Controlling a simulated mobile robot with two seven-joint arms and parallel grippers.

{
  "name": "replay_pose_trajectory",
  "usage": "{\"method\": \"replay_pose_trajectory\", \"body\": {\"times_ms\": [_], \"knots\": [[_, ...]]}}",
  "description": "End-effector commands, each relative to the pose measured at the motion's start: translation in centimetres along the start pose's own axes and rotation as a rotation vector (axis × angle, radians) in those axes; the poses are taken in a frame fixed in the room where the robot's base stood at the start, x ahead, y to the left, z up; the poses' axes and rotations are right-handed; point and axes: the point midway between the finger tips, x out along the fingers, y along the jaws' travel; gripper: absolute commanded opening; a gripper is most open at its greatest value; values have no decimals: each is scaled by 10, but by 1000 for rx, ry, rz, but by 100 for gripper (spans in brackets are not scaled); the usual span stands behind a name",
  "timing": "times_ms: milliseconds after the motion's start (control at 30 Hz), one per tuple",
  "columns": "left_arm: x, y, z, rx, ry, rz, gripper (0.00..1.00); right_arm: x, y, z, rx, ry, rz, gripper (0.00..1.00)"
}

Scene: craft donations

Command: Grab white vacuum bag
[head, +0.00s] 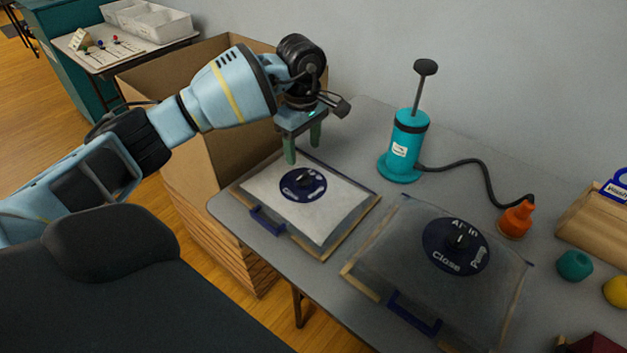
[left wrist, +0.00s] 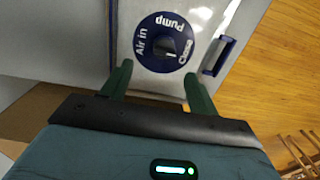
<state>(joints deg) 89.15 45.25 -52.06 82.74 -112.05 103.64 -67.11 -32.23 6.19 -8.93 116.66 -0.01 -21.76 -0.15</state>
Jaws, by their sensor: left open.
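The white vacuum bag (head: 318,219) lies flat on the grey table, with a round dark-blue valve dial on top and a blue clip at its near edge. In the left wrist view the white bag (left wrist: 213,22) shows with its dial between my fingers. My left gripper (head: 302,150) is open and points down at the bag's far left edge; its green fingers (left wrist: 158,82) straddle no visible object. I cannot tell whether the fingertips touch the bag. My right gripper is not in view.
A grey transparent vacuum bag (head: 400,247) lies to the right. A teal hand pump (head: 408,148) with a hose and orange nozzle (head: 515,219) stands behind. Teal and yellow balls and a wooden block are at right. A tall cardboard box (head: 220,150) stands beside the table's left edge.

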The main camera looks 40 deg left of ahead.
Motion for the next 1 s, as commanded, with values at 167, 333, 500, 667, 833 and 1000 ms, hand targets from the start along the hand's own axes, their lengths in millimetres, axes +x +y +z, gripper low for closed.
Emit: {"method": "replay_pose_trajectory", "body": {"times_ms": [167,333,500,667,833,1000], "knots": [[2,0,0,-1,0,-1,60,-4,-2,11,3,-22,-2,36],[19,0,0,-1,-1,-2,60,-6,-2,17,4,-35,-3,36],[27,0,0,-1,-1,1,60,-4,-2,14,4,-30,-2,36],[36,-1,0,-1,-2,-3,60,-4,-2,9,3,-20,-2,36],[60,-3,-1,0,-2,-2,60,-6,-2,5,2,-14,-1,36],[76,-2,-1,-1,-1,0,60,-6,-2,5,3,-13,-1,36]]}}
